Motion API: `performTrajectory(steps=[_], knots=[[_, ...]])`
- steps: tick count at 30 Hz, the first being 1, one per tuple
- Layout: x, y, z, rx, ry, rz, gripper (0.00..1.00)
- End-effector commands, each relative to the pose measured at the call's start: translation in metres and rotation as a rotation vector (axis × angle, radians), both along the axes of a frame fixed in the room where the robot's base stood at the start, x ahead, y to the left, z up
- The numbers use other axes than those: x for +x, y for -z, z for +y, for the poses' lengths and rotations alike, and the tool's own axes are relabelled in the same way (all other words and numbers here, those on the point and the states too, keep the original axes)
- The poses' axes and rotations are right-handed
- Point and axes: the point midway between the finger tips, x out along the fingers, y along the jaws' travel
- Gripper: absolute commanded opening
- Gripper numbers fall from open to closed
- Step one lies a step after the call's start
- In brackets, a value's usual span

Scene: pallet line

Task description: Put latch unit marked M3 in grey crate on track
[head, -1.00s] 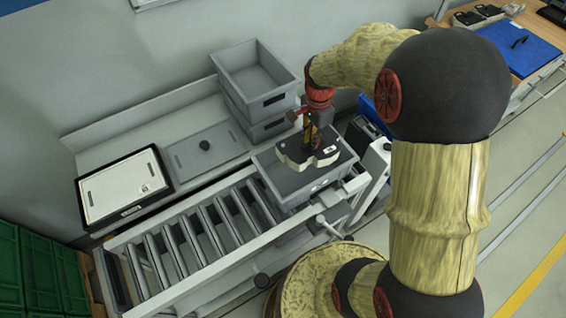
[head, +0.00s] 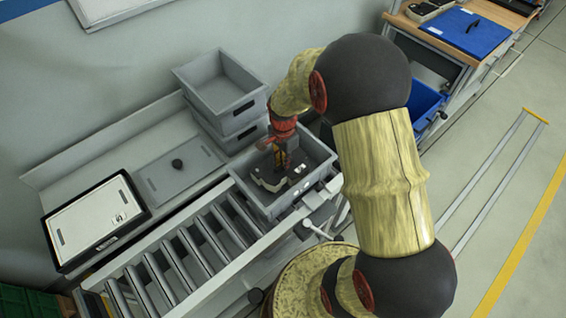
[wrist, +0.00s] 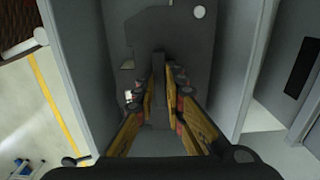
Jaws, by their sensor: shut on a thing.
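The latch unit (head: 286,180), a pale block with a dark top and a small white label, is low inside the grey crate (head: 266,205) on the track. I cannot read its marking. My gripper (head: 281,163) points down into the crate and is shut on the latch unit's upright grip. In the wrist view both fingers (wrist: 160,105) press on this dark upright post, with the crate walls around them. I cannot tell whether the unit touches the crate floor.
The roller track (head: 190,250) runs to the lower left of the crate. Stacked grey crates (head: 225,95) stand behind it. A grey lid (head: 178,178) with a knob and a black-edged pale case (head: 95,222) lie on the shelf to the left.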

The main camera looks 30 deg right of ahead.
Motion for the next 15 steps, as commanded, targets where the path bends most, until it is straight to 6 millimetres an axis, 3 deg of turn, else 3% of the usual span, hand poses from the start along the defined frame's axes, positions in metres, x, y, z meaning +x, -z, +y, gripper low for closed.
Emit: performTrajectory(steps=[15], knots=[[0.000,0.008,0.000,0.000,0.000,0.000,0.00]])
